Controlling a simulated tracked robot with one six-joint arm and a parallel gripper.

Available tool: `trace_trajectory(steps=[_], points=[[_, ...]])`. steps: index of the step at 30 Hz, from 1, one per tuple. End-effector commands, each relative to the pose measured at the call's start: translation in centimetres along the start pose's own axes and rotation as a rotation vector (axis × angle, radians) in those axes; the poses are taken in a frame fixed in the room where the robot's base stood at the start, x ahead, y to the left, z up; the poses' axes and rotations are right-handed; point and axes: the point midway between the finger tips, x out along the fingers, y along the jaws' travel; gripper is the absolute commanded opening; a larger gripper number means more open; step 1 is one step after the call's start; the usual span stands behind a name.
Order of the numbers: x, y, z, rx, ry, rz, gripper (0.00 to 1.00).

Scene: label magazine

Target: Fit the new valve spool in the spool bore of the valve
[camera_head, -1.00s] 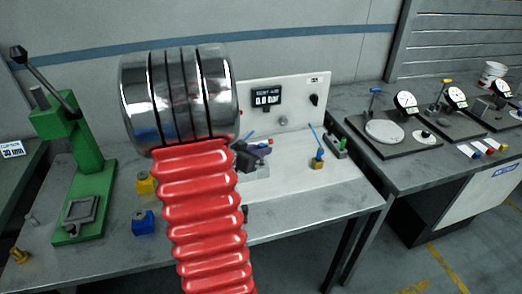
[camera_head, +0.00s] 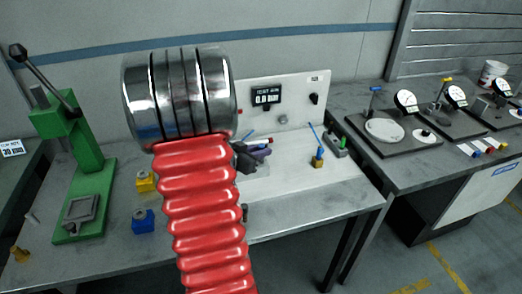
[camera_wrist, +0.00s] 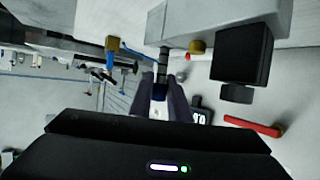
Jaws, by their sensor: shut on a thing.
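My gripper (camera_wrist: 162,80) shows in the wrist view with its two dark fingers shut on the valve spool (camera_wrist: 162,66), a slim grey rod with darker bands. The rod points away from the fingers toward a large grey block (camera_wrist: 215,18), which looks like the valve. I cannot tell whether the rod's far end touches the block or is inside it; the bore is not clear. In the head view, my red and silver arm hides most of the gripper, and only dark parts (camera_head: 244,157) show beside it.
A green press (camera_head: 75,150) stands at the left of the bench. Yellow (camera_head: 145,182) and blue (camera_head: 143,221) blocks lie nearer. A white panel with a display (camera_head: 267,97) stands behind. A blue-tipped brass piece (camera_head: 318,158) sits to the right. Dial gauges (camera_head: 405,100) stand on the right-hand bench.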

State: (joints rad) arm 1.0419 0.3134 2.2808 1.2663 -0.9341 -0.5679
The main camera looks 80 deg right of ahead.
Motion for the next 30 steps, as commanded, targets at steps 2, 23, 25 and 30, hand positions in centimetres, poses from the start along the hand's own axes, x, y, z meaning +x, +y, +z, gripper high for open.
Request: trace_trajectory(steps=[2,23,25,30], points=[[0.1,0.0,0.1,0.0,0.0,0.0,0.0],[0.5,0.0,1.3,0.0,0.0,0.0,0.0],[0.6,0.0,1.4,0.0,0.0,0.0,0.0],[0.7,0.0,1.6,-0.001,0.0,0.0,0.0]])
